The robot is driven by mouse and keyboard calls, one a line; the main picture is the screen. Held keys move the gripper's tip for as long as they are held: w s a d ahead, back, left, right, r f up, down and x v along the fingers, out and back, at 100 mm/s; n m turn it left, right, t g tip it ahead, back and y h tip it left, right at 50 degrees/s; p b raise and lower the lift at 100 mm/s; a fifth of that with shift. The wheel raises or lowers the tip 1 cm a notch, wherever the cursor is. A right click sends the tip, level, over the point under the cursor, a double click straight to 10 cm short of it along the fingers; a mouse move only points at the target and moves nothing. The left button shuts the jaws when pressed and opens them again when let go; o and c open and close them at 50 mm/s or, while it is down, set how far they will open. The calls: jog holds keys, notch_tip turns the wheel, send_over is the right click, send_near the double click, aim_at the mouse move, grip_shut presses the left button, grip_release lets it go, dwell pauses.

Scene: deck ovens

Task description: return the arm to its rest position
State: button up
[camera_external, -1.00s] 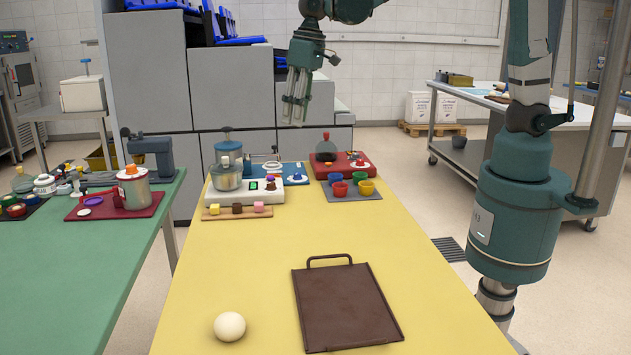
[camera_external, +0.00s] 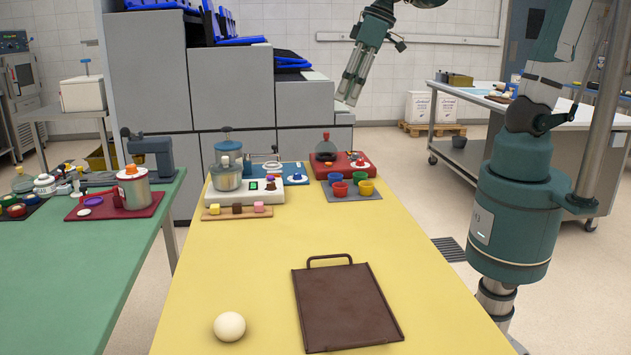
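My gripper (camera_external: 349,98) hangs in the air at the upper middle of the external view, above the far end of the yellow table (camera_external: 240,270) and well clear of it. It points down and slightly to the left. Nothing shows between its fingers. The fingers look close together and nearly parallel, but they are too small to tell whether they are open or shut. My arm rises from its teal base at the right, and its upper part runs out of the top of the picture.
A brown tray (camera_external: 345,308) and a white ball (camera_external: 229,326) lie on the yellow table's near half. Coloured cups (camera_external: 340,188), a pot (camera_external: 226,175) and small boards stand at its far end. A green table (camera_external: 90,270) is at left, grey cabinets (camera_external: 232,90) behind.

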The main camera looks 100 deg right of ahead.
jog(key=s+a+f+n+t, duration=0.1)
jog(key=s+a, duration=0.1)
jog(key=s, duration=0.5)
jog(key=s+a+n+t, duration=0.2)
jog(key=s, duration=0.6)
jog(key=shift+f, duration=0.35)
jog(key=o, duration=1.8)
jog(key=shift+d, duration=0.1)
jog(key=o, duration=0.3)
jog(key=shift+d+r, duration=0.1)
jog(key=shift+o, duration=0.2)
jog(key=w+d+r+m+g+p, duration=0.1)
jog(key=d+m+p, duration=0.4)
jog(key=d, duration=0.5)
jog(key=w+d+r+m+g+p, duration=0.1)
jog(key=d+r+m+g+p, duration=0.2)
jog(key=d+m+p, duration=0.3)
jog(key=w+d+r+m+g+p, duration=0.1)
jog(key=d+m+p, duration=0.4)
jog(key=d, duration=1)
jog(key=shift+w+r+m+g, duration=0.25)
jog(key=shift+r+m+g, duration=0.35)
jog(key=shift+m+g, duration=0.4)
